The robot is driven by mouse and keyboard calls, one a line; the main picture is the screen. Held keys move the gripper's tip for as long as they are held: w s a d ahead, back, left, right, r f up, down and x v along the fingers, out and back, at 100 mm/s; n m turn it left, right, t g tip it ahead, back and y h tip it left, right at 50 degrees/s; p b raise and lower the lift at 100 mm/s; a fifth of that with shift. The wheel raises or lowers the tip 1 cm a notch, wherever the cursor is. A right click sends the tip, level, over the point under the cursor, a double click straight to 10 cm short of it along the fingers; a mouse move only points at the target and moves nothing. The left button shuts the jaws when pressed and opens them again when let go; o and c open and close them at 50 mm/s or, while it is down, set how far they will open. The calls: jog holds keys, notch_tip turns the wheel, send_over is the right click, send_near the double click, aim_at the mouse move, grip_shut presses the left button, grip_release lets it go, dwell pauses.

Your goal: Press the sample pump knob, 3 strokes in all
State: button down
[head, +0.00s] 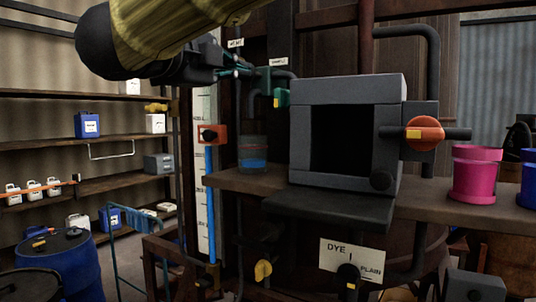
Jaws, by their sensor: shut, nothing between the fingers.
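The sample label (279,61) is on the frame at upper centre, above green pump pipework (277,92) with a small yellow part at its lower end. A glass jar (253,160) with blue liquid stands on the bench below the spout. My gripper (222,70) is at upper left, seen side-on below my yellow-sleeved arm. It is shut and empty, and its dark tip is close to the left end of the green pipework. I cannot tell whether it touches it. I cannot make out the pump knob clearly; it may be hidden by the gripper.
A grey open-fronted box (398,140) with an orange knob (425,133) stands on the bench. Pink (477,176) and blue (528,180) buckets are at right. A gauge (206,185) with blue level stands left of the jar. A dye/plain valve (348,272) is below.

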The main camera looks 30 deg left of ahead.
jog(key=shift+w, duration=0.4)
jog(key=shift+w, duration=0.35)
jog(key=shift+w+d, duration=0.1)
jog(key=shift+w, duration=0.85)
jog(key=shift+s, duration=0.2)
jog(key=s+b, duration=0.1)
jog(key=s, duration=0.2)
jog(key=shift+s, duration=0.1)
dwell(0.6)
jog(key=shift+w, duration=0.25)
dwell(0.4)
